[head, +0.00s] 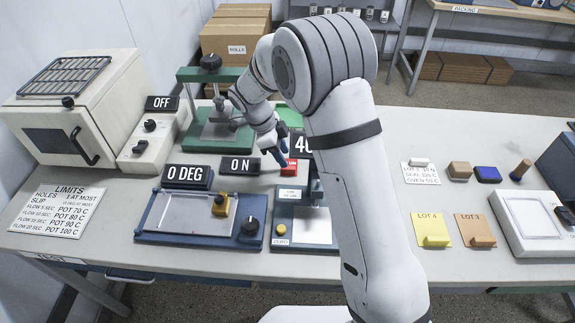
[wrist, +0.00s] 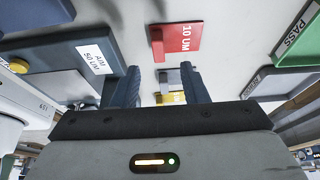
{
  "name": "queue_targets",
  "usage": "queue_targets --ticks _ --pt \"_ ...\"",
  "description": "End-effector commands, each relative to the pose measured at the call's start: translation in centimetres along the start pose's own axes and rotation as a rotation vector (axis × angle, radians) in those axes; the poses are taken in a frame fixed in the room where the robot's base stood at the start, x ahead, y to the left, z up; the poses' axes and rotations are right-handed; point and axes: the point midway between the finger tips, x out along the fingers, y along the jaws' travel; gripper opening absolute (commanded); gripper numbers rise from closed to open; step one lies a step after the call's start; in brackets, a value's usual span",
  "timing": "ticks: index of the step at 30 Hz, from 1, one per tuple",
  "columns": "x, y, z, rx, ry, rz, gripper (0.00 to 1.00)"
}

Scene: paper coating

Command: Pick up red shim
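The red shim (wrist: 186,37) lies flat on the table in the wrist view. It is a red plate marked 10 UM with a raised red block at its left end. In the head view the red shim (head: 289,170) shows partly, close beside my arm. My gripper (wrist: 161,68) is open and empty, with its two dark blue fingers apart. The red shim is just beyond the fingertips, and neither finger visibly touches it. In the head view my gripper (head: 279,151) is just above and behind the red shim.
A grey piece (wrist: 171,78) and a yellow piece (wrist: 171,97) show between the fingers in the wrist view. A base labelled AIM 50 UM (wrist: 60,60) is at left, and a green PASS tray (wrist: 296,45) at right. A coating plate (head: 190,214) stands at front left.

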Motion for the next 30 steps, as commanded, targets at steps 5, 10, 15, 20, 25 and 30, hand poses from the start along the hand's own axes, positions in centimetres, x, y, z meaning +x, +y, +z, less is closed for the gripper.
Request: queue_targets --ticks 5,10,15,20,25,30 --pt "2.3 0.1 0.4 -0.003 0.003 0.002 0.40" --pt "4.5 0.2 0.6 -0.003 0.001 0.001 0.40" --pt "5.1 0.1 0.7 -0.004 0.000 -0.003 0.40" --pt "5.0 0.1 0.8 -0.004 0.000 -0.003 0.38" --pt "5.0 0.1 0.8 -0.005 0.000 -0.003 0.24" --pt "5.0 0.1 0.8 -0.005 0.000 -0.003 0.10"
